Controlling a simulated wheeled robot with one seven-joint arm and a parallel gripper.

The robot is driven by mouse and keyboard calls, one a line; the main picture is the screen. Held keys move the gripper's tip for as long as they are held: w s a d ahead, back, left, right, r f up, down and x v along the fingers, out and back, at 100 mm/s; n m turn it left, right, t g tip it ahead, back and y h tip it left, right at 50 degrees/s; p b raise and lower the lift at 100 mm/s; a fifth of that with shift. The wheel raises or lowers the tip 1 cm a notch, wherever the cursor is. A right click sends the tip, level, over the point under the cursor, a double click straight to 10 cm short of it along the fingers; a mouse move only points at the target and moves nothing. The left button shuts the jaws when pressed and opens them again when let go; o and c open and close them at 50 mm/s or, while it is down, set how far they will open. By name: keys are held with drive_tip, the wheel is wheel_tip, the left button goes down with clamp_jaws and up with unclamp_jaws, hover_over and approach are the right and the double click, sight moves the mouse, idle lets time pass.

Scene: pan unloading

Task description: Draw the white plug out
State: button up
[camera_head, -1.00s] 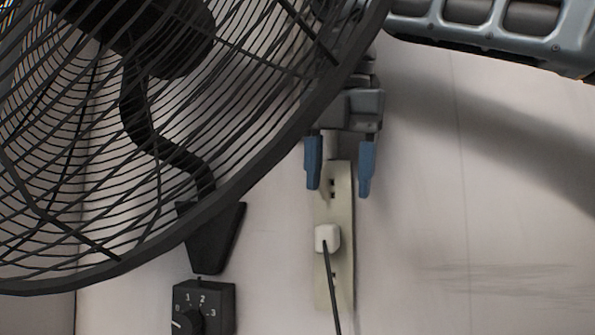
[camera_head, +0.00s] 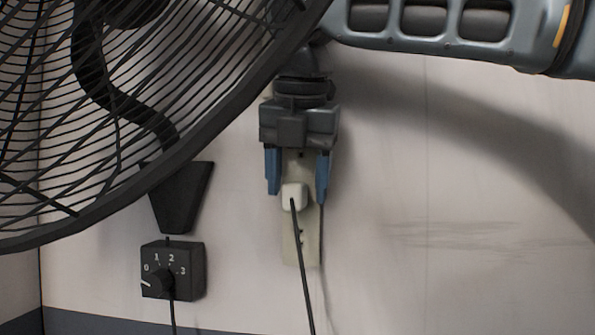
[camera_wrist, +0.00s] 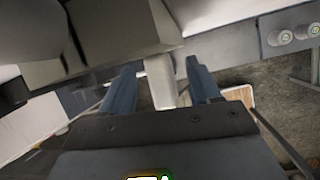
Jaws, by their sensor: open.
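The white plug (camera_head: 294,194) sits in a pale beige power strip (camera_head: 306,252) that stands upright against the wall, with a black cord hanging from the plug. My gripper (camera_head: 297,197) points down with its two blue fingers apart, one on each side of the plug in the head view. Gaps show between the fingers and the plug there. The strip's upper part is mostly hidden behind my gripper. In the wrist view, a pale upright shape lies between the open fingers (camera_wrist: 160,72); I cannot tell whether it is the plug or the strip.
A large black fan (camera_head: 187,119) fills the upper left, its cage rim close to my wrist. Its bracket and a black dial box (camera_head: 173,271) sit left of the strip. A thin dark cord hangs right of the strip. The wall to the right is bare.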

clamp_jaws()
idle(0.8)
